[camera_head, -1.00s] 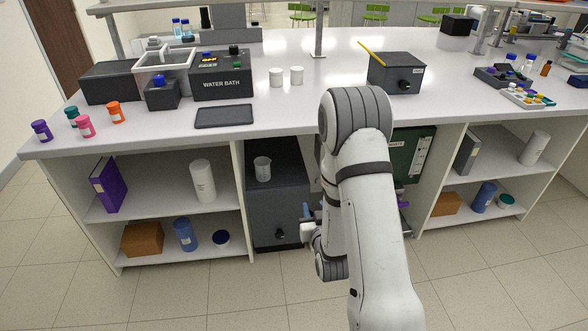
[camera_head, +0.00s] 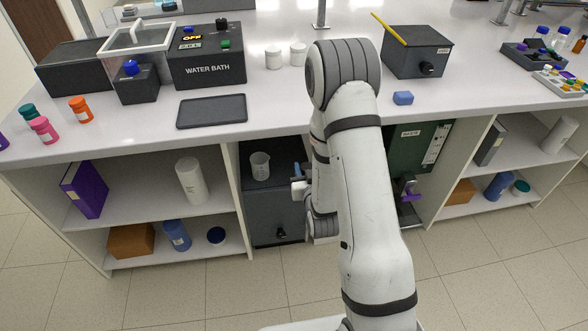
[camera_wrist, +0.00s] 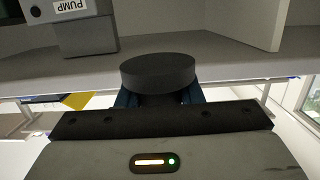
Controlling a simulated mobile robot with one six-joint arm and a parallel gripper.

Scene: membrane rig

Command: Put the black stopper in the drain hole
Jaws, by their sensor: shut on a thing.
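The black stopper (camera_wrist: 158,70) is a short dark disc with a narrower part below it in the wrist view. My gripper (camera_wrist: 158,99) is shut on it, with the blue fingers on either side of the narrower part. In the head view, my gripper (camera_head: 300,178) is low in front of the bench, beside the dark cabinet, partly hidden by my arm. I cannot make out the stopper in that view. I cannot pick out the drain hole in either view.
The white bench top (camera_head: 285,98) carries a water bath (camera_head: 208,72), a dark tray (camera_head: 212,110), a dark box (camera_head: 415,58) with a yellow stick, and a blue block (camera_head: 403,98). Shelves lie below. A grey box labelled PUMP (camera_wrist: 85,38) shows in the wrist view.

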